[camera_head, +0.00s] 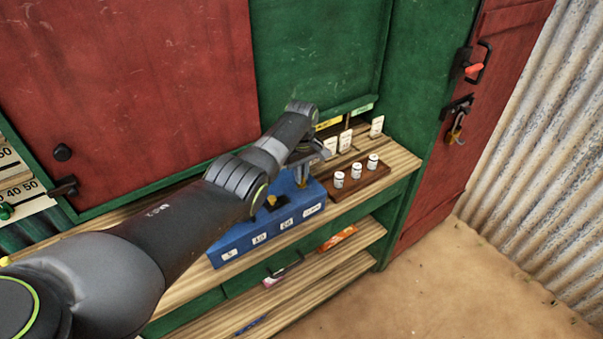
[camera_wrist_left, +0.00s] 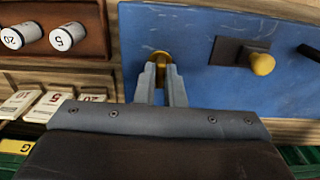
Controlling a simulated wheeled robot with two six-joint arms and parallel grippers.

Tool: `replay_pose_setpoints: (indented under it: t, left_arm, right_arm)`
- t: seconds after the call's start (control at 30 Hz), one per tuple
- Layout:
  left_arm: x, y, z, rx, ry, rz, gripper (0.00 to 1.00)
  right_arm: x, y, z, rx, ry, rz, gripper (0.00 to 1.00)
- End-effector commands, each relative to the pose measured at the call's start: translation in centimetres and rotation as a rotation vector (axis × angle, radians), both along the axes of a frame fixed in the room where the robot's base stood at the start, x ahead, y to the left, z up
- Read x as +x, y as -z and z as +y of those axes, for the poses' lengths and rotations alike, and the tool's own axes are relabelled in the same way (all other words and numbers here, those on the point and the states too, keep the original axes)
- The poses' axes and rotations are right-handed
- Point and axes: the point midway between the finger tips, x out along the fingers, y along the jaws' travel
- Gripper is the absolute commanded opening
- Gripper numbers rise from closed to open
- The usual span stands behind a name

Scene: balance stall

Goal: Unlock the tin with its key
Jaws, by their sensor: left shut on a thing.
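A blue tin (camera_head: 262,229) with white labels along its front stands on the wooden counter. Its blue top also shows in the left wrist view (camera_wrist_left: 205,90). My left gripper (camera_head: 301,180) is over the right end of the tin, pointing down. In the left wrist view its fingers (camera_wrist_left: 161,72) are shut on a small brass piece, which looks like the key (camera_wrist_left: 160,57). The fingers hide most of it, and I cannot tell whether it sits in a keyhole. A brass knob (camera_wrist_left: 262,63) on a dark plate is beside it on the tin. My right gripper is not in view.
A brown wooden block (camera_head: 360,187) with white cylinders stands right of the tin. White cards (camera_head: 345,140) stand behind it. A shelf below holds an orange item (camera_head: 338,238). A padlock (camera_head: 455,133) hangs on the red door at right. The sandy ground in front is clear.

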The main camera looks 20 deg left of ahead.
Motion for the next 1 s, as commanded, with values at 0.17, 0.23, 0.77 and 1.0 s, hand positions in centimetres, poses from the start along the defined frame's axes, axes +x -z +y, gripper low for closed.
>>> replay_pose_setpoints:
  t: [0.17,0.23,0.77,1.0]
  left_arm:
    - [0.02,-0.09,-0.02,0.0,0.063,0.0,0.0]
    - [0.03,-0.11,-0.03,0.0,0.103,0.0,0.0]
    - [0.05,-0.11,-0.03,-0.001,0.578,-0.001,0.0]
    - [0.03,-0.07,-0.03,0.0,0.806,0.0,0.0]
  right_arm:
    - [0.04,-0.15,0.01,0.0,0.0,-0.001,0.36]
    - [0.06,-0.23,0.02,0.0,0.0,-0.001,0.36]
    - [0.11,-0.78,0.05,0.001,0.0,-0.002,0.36]
    - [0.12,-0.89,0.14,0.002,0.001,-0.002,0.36]
